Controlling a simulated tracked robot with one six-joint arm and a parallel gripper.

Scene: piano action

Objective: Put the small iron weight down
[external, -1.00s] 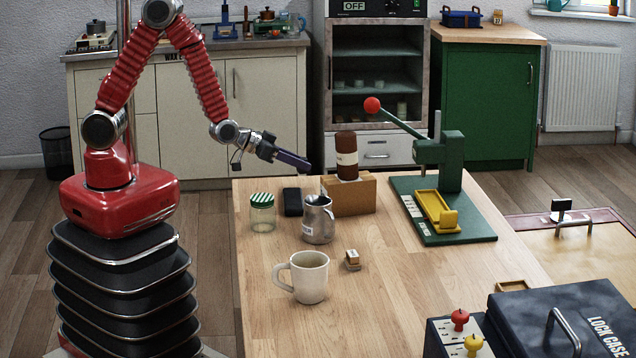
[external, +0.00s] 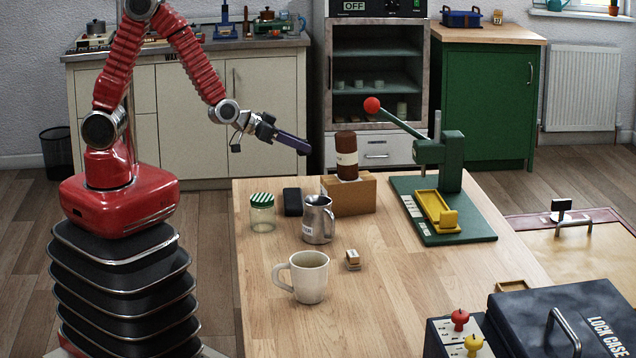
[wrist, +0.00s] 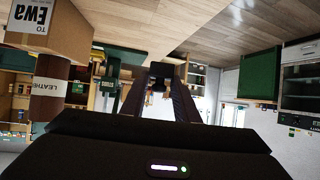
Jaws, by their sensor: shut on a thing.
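My gripper (external: 308,150) is held in the air beyond the far left part of the worktable (external: 400,300), well above its top. Its dark fingers point right and slightly down in the external view. In the wrist view my gripper (wrist: 161,78) is shut on a small dark block, the iron weight (wrist: 161,69), between the fingertips. Its shape is hard to make out there, and I cannot pick it out in the external view.
On the table stand a striped-lid jar (external: 262,212), black case (external: 292,202), metal jug (external: 318,220), wooden block with brown cylinder (external: 347,195), mug (external: 310,278), small block (external: 352,260) and green press (external: 450,237). The front middle of the table is clear.

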